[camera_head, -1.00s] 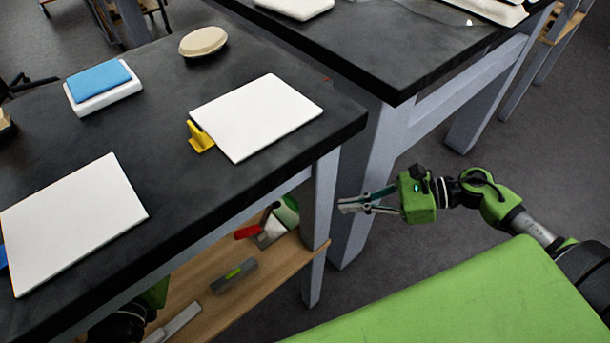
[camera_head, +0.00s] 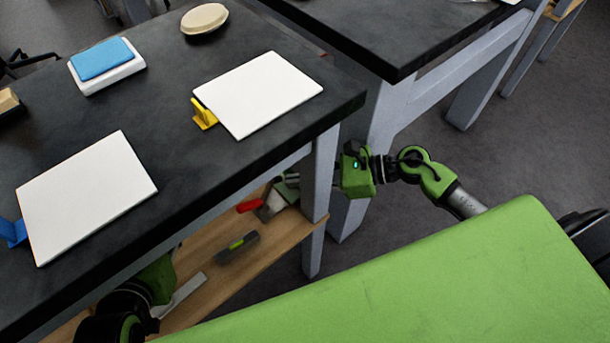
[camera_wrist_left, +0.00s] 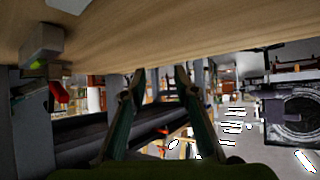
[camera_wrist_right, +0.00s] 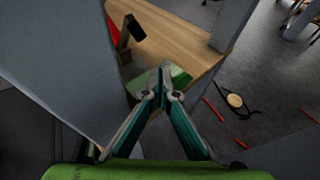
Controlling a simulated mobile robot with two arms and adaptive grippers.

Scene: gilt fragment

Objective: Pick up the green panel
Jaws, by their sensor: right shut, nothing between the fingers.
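The green panel (camera_wrist_right: 180,77) lies by the edge of the wooden shelf in the right wrist view, partly hidden behind my fingertips. My right gripper (camera_wrist_right: 161,70) is shut and empty, with its tips in front of the panel; I cannot tell whether they touch it. In the head view, the right gripper's green body is beside the table leg, which hides part of the fingers. The panel is mostly hidden there. My left gripper (camera_wrist_left: 160,74) is open and empty under the shelf's wooden board in the left wrist view.
The wooden shelf (camera_head: 205,252) also holds a red-handled tool (camera_head: 250,205) and a grey block (camera_head: 237,246). A grey table leg (camera_head: 322,180) stands close to my right gripper. White boards (camera_head: 260,92) lie on the dark tabletop (camera_head: 190,160) above.

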